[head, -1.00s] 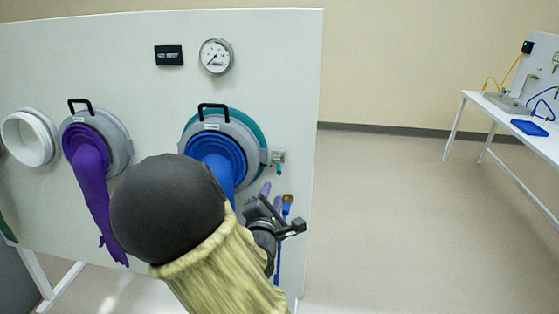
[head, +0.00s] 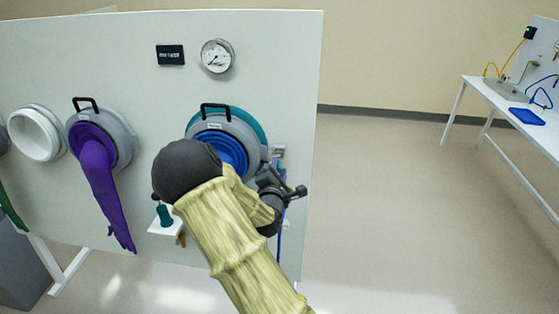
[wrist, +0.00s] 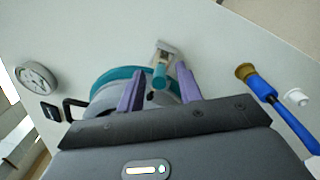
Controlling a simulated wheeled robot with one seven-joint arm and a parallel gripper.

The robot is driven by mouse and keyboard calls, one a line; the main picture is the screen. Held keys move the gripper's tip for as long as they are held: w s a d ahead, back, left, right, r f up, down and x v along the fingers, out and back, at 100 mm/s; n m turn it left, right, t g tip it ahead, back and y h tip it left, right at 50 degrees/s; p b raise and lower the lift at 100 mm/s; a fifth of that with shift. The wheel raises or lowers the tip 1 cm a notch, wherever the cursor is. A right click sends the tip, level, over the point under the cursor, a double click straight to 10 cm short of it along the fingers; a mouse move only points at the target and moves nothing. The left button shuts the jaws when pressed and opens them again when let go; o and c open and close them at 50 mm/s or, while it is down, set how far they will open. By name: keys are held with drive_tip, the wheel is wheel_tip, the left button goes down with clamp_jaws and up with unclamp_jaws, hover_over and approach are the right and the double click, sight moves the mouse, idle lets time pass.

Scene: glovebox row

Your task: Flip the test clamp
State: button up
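The test clamp is a small pale metal bracket with a teal lever, beside the right rim of the blue glove port. The bracket (head: 278,150) shows just above my gripper (head: 281,171) in the head view. In the wrist view the clamp's teal lever (wrist: 160,75) appears between the two purple fingers of my gripper (wrist: 160,68), with a gap on each side. The fingers are apart and hold nothing. I cannot tell whether the lever is between the tips or just beyond them. My gripper and wrist hide the clamp's lower part in the head view.
The blue glove port (head: 230,150) with its teal ring and black handle is close to the left. A blue-handled tool with a brass end (wrist: 246,72) hangs beside the gripper. A small shelf (head: 166,228) holds a teal bottle. Open floor lies right of the panel.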

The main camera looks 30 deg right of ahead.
drive_tip(key=shift+p+x, duration=0.3)
drive_tip(key=shift+x, duration=1.15)
clamp_jaws()
